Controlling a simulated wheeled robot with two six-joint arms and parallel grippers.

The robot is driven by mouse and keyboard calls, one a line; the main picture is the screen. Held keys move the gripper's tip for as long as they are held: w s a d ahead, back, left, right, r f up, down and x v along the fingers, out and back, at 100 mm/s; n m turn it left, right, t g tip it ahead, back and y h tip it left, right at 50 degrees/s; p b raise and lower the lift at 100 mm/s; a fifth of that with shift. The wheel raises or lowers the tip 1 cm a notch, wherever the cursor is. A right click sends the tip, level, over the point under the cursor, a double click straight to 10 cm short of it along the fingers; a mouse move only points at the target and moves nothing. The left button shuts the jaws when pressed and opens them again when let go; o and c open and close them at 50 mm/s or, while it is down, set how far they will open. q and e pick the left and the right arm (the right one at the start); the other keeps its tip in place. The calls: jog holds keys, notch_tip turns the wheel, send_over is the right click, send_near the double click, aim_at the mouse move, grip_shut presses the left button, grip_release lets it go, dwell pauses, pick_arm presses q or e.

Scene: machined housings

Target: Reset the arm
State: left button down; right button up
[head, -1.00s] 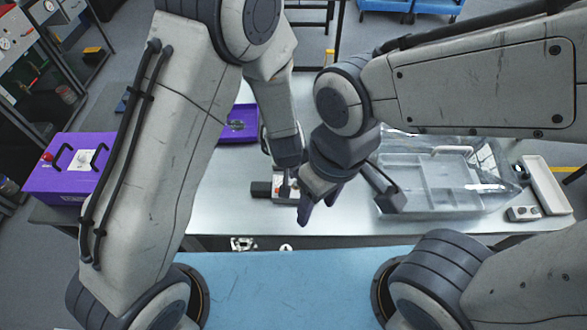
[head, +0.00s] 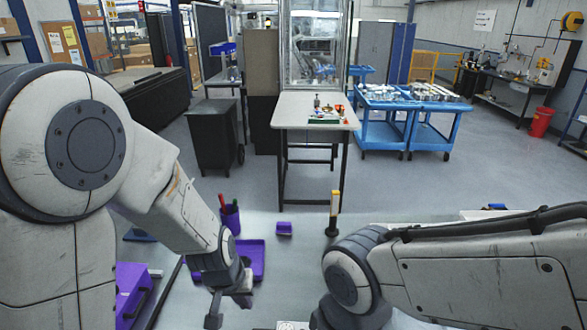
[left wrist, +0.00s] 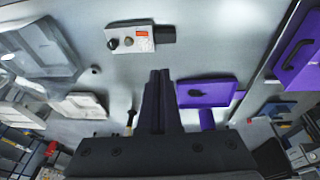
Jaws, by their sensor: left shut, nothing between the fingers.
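My left arm comes in from the left in the head view. My left gripper (head: 213,312) is low in the picture, in front of the purple tray (head: 258,262). In the left wrist view its dark fingers (left wrist: 161,85) are shut together with nothing between them. They are above the work table, between a small grey device with an orange display (left wrist: 130,40) and the purple tray (left wrist: 206,90). My right arm reaches in from the right in the head view. Its gripper is below the picture edge and hidden.
A purple box (head: 132,285) stands at the lower left. A pen cup (head: 230,217), a small purple block (head: 284,229) and a yellow-and-black post (head: 333,212) stand beyond the tray. A clear case (left wrist: 40,50) lies left in the left wrist view. Blue carts (head: 385,123) stand farther back.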

pick_arm(q)
jog(key=s+a+r+y, duration=0.1)
jog(key=s+a+r, duration=0.3)
jog(key=a, duration=0.4)
jog(key=s+d+f+m+g+b, duration=0.1)
jog(key=s+d+f+m+b, duration=0.2)
jog(key=s+d+b, duration=0.3)
jog(key=s+d+f+m+g+b, duration=0.2)
jog(key=s+d+f+m+b, duration=0.1)
jog(key=s+d+b, duration=0.4)
jog(key=shift+s+d+f+m+h+b, duration=0.3)
jog(key=shift+s+d+f+m+h, duration=0.1)
jog(key=shift+s+f, duration=0.4)
